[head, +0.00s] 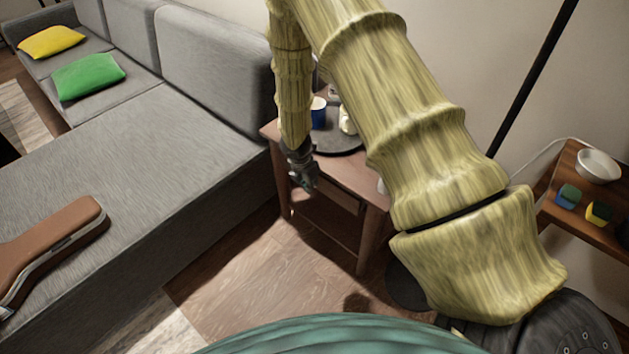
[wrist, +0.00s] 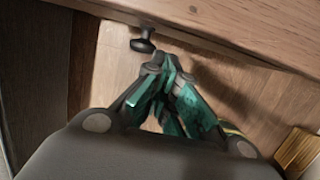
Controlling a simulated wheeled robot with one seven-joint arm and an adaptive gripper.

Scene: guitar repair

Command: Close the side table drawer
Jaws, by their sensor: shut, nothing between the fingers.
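The brown wooden side table (head: 352,176) stands beside the grey sofa in the head view. Its drawer (head: 343,197) is at the front below the tabletop, partly hidden by my gripper; how far it stands out is hard to tell. My gripper (head: 308,184) points down in front of the table's left part. In the wrist view my gripper (wrist: 165,68) is shut and empty, its teal fingers together. A dark round knob (wrist: 143,44) is just beyond the fingertips, seemingly apart from them. A wooden edge (wrist: 235,32) of the table or drawer runs across the top.
A dark round tray (head: 335,144) with a blue cup (head: 318,112) is on the tabletop. The sofa (head: 170,120) borders the left, with a brown guitar case (head: 50,245) on it. A wooden shelf (head: 560,214) is at right. Floor (head: 270,265) before the table is clear.

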